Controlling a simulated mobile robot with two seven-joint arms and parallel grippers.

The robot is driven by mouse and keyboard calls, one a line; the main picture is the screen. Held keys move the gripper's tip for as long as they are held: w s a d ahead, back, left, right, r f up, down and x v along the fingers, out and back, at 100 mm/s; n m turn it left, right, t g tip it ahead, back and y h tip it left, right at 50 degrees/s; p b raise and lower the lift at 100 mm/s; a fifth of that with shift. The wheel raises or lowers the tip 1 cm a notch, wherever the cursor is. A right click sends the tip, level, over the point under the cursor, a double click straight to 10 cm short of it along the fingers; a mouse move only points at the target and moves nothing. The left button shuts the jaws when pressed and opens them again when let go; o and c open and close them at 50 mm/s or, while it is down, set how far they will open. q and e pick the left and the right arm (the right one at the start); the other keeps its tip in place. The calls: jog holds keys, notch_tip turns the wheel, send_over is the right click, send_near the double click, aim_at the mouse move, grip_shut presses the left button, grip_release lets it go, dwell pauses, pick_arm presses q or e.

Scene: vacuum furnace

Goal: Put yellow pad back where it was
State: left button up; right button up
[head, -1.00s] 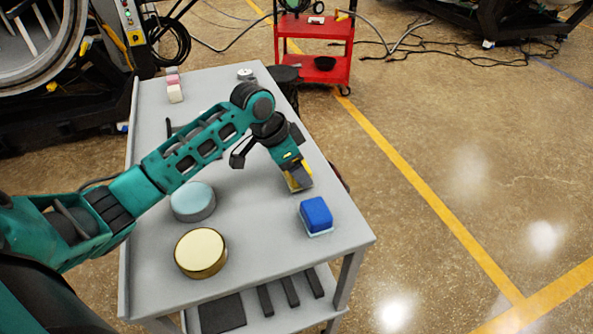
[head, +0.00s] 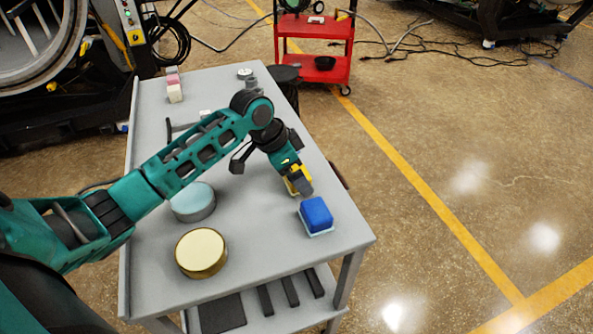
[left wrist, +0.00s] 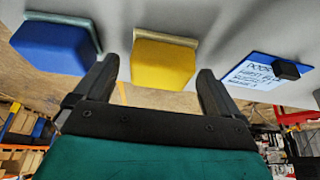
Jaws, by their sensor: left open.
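The yellow pad (left wrist: 163,65) is a block with a pale backing against the grey table top in the left wrist view. It lies straight ahead of the open fingers of my left gripper (left wrist: 158,68), lined up with the gap between them. In the head view my left gripper (head: 299,185) is low over the right side of the table and mostly hides the pad. The blue pad (head: 316,215), with a light blue backing, sits on the table just in front of the gripper; it also shows at left in the left wrist view (left wrist: 52,48). My right gripper is not in view.
On the grey table (head: 262,255) stand a light blue round tin (head: 193,203) and a gold tin with a cream lid (head: 201,252). Pink and white blocks (head: 174,88) lie at the back.

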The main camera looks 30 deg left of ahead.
pick_arm(q)
jog(key=v, duration=1.1)
jog(key=shift+r, duration=0.25)
jog(key=shift+d, duration=0.1)
